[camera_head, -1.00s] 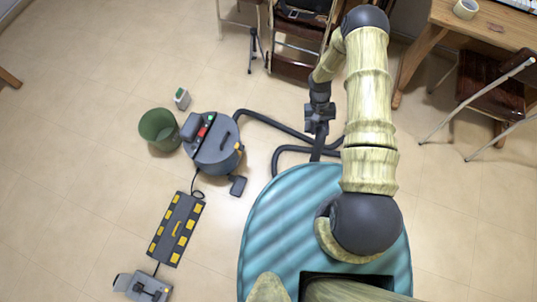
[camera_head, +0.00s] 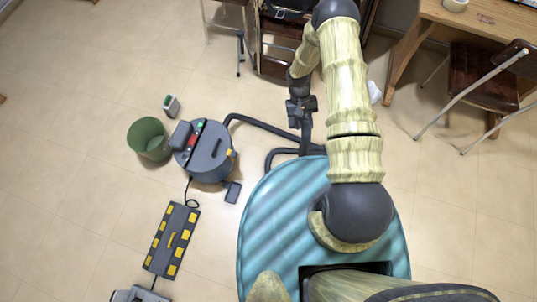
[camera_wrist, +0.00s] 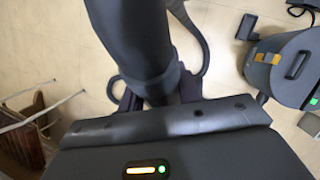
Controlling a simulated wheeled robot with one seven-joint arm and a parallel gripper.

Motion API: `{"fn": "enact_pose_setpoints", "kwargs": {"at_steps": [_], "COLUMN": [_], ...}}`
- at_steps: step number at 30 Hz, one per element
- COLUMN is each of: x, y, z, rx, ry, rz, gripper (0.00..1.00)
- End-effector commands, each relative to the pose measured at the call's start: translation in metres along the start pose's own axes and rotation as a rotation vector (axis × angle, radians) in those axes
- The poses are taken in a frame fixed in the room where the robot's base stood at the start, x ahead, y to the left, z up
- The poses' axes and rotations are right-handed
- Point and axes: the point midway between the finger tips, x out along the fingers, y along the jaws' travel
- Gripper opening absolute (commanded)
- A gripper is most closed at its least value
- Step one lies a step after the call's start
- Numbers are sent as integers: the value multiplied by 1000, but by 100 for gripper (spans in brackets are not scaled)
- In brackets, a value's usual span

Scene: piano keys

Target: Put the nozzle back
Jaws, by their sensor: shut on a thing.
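A dark grey vacuum machine (camera_head: 205,152) stands on the floor left of centre in the head view; it also shows at the right of the wrist view (camera_wrist: 290,68). A dark hose (camera_head: 262,124) runs from it towards my gripper (camera_head: 301,110). In the wrist view, my gripper (camera_wrist: 160,92) is shut on a thick dark tube, the nozzle (camera_wrist: 135,40), which extends towards the top of the picture. Its far end is not in view. The hose loops beside the fingers. A small dark block (camera_head: 232,192) lies beside the machine.
A green bin (camera_head: 149,139) and a small grey box (camera_head: 171,105) stand beside the machine. A black-and-yellow panel (camera_head: 172,240) lies in front. Chairs (camera_head: 485,85) and a wooden desk (camera_head: 430,35) are at right.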

Motion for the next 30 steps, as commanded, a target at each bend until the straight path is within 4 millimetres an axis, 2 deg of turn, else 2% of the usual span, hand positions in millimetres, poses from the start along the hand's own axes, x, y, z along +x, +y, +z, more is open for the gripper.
{"fn": "enact_pose_setpoints", "kwargs": {"at_steps": [1, 3, 30], "x": [17, 31, 185], "y": [-5, -9, -66], "z": [-8, -14, -86], "rx": [-22, -53, -484], "ry": [4, 10, 78], "rz": [10, 23, 205], "gripper": [9, 9, 9]}}
